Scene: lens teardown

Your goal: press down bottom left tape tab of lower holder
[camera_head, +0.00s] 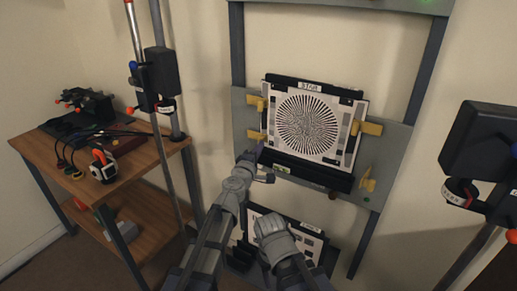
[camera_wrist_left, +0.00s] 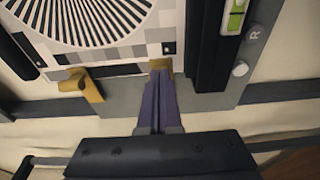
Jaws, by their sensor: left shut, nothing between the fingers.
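The holder plate (camera_head: 240,108) is grey and carries a test chart (camera_head: 307,124) with a black-and-white spoke wheel. Yellow tape tabs sit along the chart's sides. The bottom left tab (camera_head: 255,135) is at the chart's lower left edge, and also shows in the left wrist view (camera_wrist_left: 160,63). The upper left tab (camera_head: 263,104) stands curled up from the plate in the left wrist view (camera_wrist_left: 80,85). My left gripper (camera_head: 257,150) is shut and empty. In the left wrist view its fingertips (camera_wrist_left: 159,78) overlap the bottom left tab; contact is unclear.
A dark ledge (camera_head: 312,172) with a green level (camera_wrist_left: 235,16) runs under the chart. Another yellow tab (camera_head: 370,128) is on the right, and a yellow piece (camera_head: 367,180) lower right. Lamps (camera_head: 160,72) (camera_head: 480,143) flank the frame. A wooden cart (camera_head: 140,160) stands left.

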